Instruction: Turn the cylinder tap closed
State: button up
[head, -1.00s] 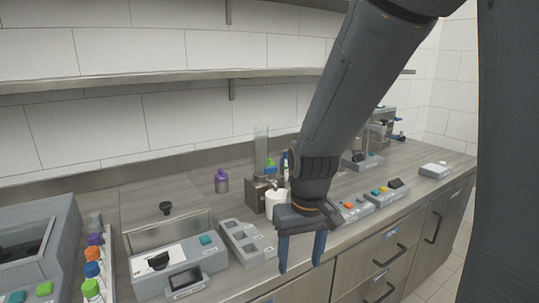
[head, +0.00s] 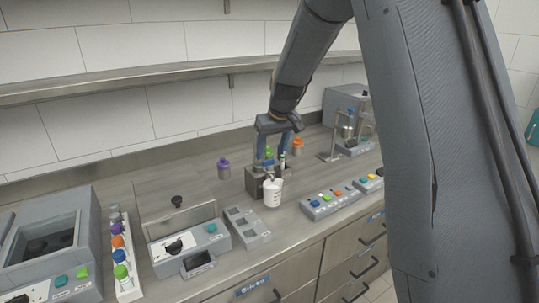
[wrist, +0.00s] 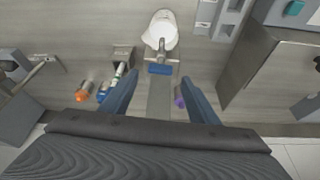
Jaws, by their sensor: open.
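A grey tap block (head: 254,183) stands on the counter with a white cup (head: 273,195) just in front of it. The wrist view shows the cup (wrist: 164,32) under a metal spout (wrist: 162,46). A blue bar (wrist: 160,69), apparently the tap handle, crosses behind the spout. My gripper (head: 271,158) is above the block, pointing down. In the wrist view its open fingers (wrist: 161,80) lie on either side of the bar, with gaps showing and no clear contact. The clear cylinder is largely hidden by my gripper in the head view.
A purple-capped bottle (head: 223,169) stands left of the tap. Orange (head: 298,147) and green-topped bottles stand close behind it. Bare counter lies around the cup.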

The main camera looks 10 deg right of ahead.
aim_at(268, 165)
jog(key=shift+p+x, duration=0.55)
jog(key=shift+x, duration=1.4)
jog(key=c, duration=1)
jog(key=shift+f+n+b, duration=0.1)
jog(key=shift+n+b, duration=0.4)
jog(key=shift+b, duration=0.4)
jog(key=shift+c, duration=0.2)
jog(key=shift+n+y, duration=0.3)
jog(key=o, duration=1)
jog(key=shift+o, duration=0.2)
